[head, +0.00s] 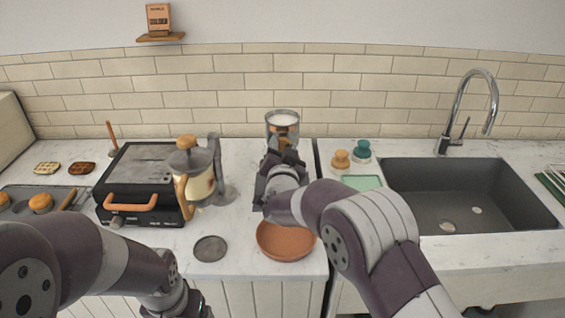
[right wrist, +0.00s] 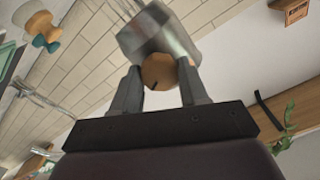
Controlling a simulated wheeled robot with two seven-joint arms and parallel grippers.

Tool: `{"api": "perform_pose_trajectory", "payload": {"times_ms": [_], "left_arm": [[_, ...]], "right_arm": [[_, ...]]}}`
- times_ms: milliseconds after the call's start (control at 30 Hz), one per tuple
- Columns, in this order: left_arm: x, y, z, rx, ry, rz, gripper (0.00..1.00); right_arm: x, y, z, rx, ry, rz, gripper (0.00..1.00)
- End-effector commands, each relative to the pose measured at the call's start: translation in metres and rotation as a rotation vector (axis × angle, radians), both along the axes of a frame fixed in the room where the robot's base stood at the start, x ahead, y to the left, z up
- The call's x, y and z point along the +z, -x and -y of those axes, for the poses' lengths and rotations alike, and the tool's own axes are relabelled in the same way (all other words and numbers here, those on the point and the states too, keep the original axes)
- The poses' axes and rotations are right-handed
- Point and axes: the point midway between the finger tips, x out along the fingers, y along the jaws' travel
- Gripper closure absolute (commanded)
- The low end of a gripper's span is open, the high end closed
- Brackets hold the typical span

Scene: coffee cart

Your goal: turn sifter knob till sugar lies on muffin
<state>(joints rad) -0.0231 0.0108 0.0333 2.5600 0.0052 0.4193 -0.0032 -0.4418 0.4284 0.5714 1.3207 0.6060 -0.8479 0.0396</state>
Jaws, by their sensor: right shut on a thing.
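The sifter (head: 282,128) is a clear or metal cylinder with white sugar showing inside its top. It stands upright near the back wall, just beyond my right gripper (head: 282,160). In the right wrist view, the sifter's metal body (right wrist: 158,32) is just beyond the fingertips. Its round wooden knob (right wrist: 159,71) is between the two fingers of my right gripper (right wrist: 160,82), which is shut on it. I cannot make out a muffin under the sifter; my right gripper and forearm cover that area. My left arm reaches in low at the left, and its fingers do not show.
A black press (head: 140,178) with a wooden handle and a glass pitcher (head: 200,186) stand left of my right gripper. A terracotta dish (head: 286,243) and a dark round disc (head: 210,248) lie in front. A sink (head: 470,190) is at the right.

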Motion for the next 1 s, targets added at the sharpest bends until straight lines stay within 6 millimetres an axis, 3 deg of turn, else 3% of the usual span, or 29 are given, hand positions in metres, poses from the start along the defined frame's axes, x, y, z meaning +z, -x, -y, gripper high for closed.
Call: {"api": "perform_pose_trajectory", "payload": {"times_ms": [33,300,1000], "left_arm": [[-0.016,0.0,0.0,0.0,0.0,0.0,0.14],[-0.055,0.0,0.0,0.0,0.0,0.0,0.14],[-0.14,0.0,0.0,0.0,0.0,0.0,0.14]], "right_arm": [[-0.008,0.0,0.0,-0.001,-0.044,0.002,0.87],[-0.008,0.0,0.001,0.0,-0.3,0.002,0.87],[-0.008,0.0,0.001,0.0,-0.964,0.0,0.87]]}}
